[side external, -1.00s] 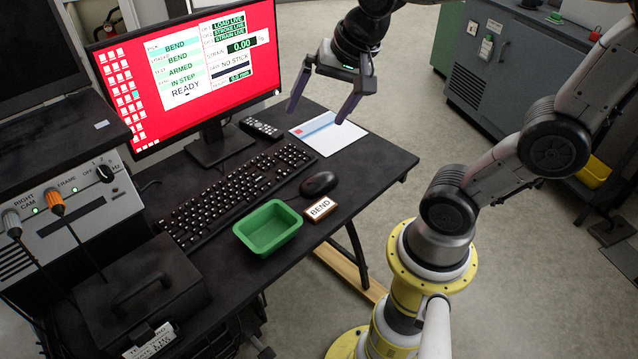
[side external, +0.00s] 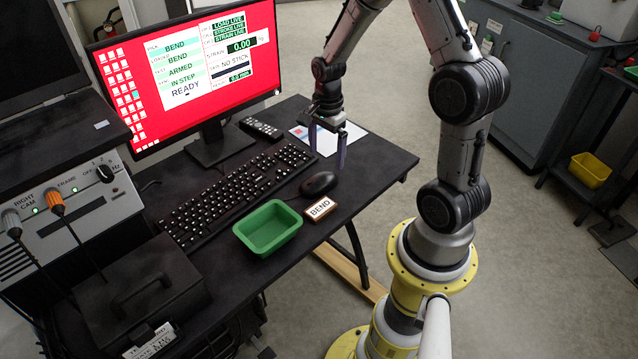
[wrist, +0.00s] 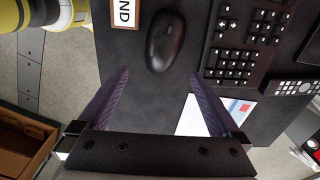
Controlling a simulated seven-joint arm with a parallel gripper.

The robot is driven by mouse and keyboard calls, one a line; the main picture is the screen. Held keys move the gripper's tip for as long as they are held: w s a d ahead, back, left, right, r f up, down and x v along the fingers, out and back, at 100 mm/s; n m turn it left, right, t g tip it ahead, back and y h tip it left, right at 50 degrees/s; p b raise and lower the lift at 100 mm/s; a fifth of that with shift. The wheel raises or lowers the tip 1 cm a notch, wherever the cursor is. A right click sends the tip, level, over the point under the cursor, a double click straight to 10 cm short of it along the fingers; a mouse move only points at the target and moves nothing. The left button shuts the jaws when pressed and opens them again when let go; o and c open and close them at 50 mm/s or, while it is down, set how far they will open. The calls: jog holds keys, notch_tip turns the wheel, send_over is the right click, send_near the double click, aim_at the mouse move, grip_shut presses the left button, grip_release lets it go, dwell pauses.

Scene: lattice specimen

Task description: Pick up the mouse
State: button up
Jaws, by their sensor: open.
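The black mouse (side external: 318,184) lies on the dark desk, to the right of the keyboard; it also shows in the wrist view (wrist: 165,42), beyond my fingertips. My gripper (side external: 328,152) points down over the desk behind the mouse, near the white paper. In the wrist view my gripper (wrist: 160,72) has its two purple fingers wide apart with bare desk between them. It is open and empty, apart from the mouse.
The black keyboard (side external: 235,197) lies left of the mouse. A BEND block (side external: 320,208) and a green tray (side external: 268,229) are in front of it. A remote (side external: 261,128) and a paper card (side external: 352,138) lie farther back. The monitor (side external: 185,75) stands behind.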

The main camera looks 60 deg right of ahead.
aim_at(323, 175)
jog(key=f, duration=0.8)
jog(key=shift+w+a, duration=0.2)
jog(key=shift+w, duration=0.15)
jog(key=shift+c, duration=0.3)
jog(key=c, duration=1.3)
jog(key=shift+o, duration=0.2)
jog(key=shift+r, duration=0.1)
